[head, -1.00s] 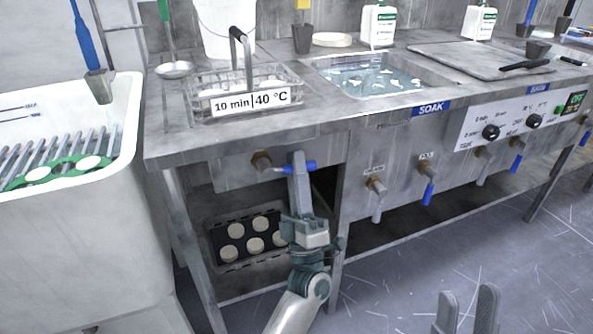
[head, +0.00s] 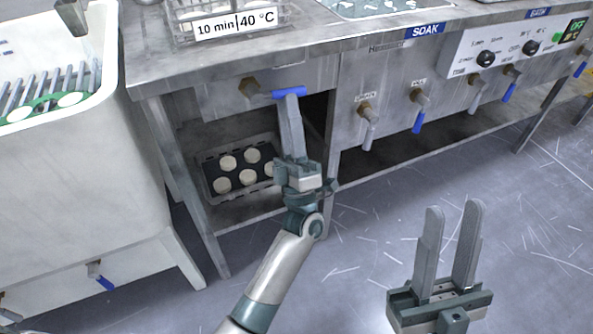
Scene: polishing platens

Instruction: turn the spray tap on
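A brass tap (head: 250,88) with a blue lever handle (head: 289,93) sticks out of the bench's left front panel in the head view. The lever lies roughly level and points right. No label shows beside it. My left gripper (head: 290,99) comes up from below, with its fingertips at the underside of the lever. I see its fingers edge-on, one hiding the other, so their gap and any contact with the lever are unclear. My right gripper (head: 455,206) is open and empty over the floor at lower right.
A tray with pale discs (head: 240,165) stands on the shelf below. Other taps, a drain tap (head: 367,120) and a blue-handled one (head: 417,113), are to the right under the SOAK sign (head: 425,30). A white sink (head: 80,190) stands left, with a blue-handled tap (head: 100,276) underneath.

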